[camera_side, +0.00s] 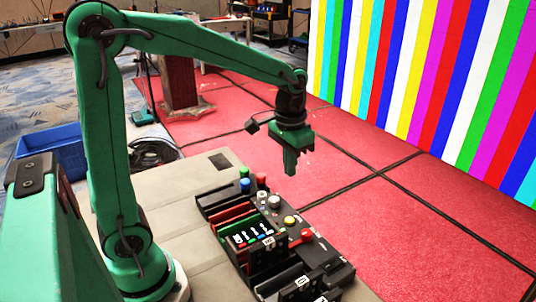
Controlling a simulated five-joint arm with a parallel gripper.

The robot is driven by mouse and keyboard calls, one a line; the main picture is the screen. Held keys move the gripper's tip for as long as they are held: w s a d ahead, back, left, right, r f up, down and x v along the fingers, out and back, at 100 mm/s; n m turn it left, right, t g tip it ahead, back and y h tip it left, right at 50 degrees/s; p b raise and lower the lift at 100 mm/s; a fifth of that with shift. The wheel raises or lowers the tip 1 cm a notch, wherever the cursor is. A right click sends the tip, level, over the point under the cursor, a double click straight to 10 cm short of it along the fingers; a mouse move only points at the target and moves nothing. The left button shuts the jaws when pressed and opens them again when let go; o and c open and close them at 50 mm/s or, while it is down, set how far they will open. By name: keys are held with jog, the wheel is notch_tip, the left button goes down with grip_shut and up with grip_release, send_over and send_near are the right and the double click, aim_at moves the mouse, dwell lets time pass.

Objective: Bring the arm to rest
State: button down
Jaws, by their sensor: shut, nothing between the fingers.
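My arm is green with black joints and stands at the left of the view. It is bent, with the upper link reaching right over the work. My gripper (290,170) points down at the arm's end, shut and empty. It hangs above and behind the black control panel, apart from it as far as this view shows.
A black control panel (335,262) with coloured knobs, buttons and a small screen sits on a beige table (185,192). A blue crate (58,150) and coiled cables (152,152) lie at the left. A striped video wall (430,80) stands at the right. The red floor (430,210) is open.

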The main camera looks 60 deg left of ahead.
jog(key=s+r+t, duration=0.2)
jog(key=s, duration=0.5)
jog(key=s+r+t, duration=0.2)
jog(key=s+t, duration=0.1)
jog(key=s, duration=0.4)
jog(key=shift+s+d+r, duration=0.15)
jog(key=shift+s+r, duration=0.05)
jog(key=shift+r, duration=0.15)
dwell(2.5)
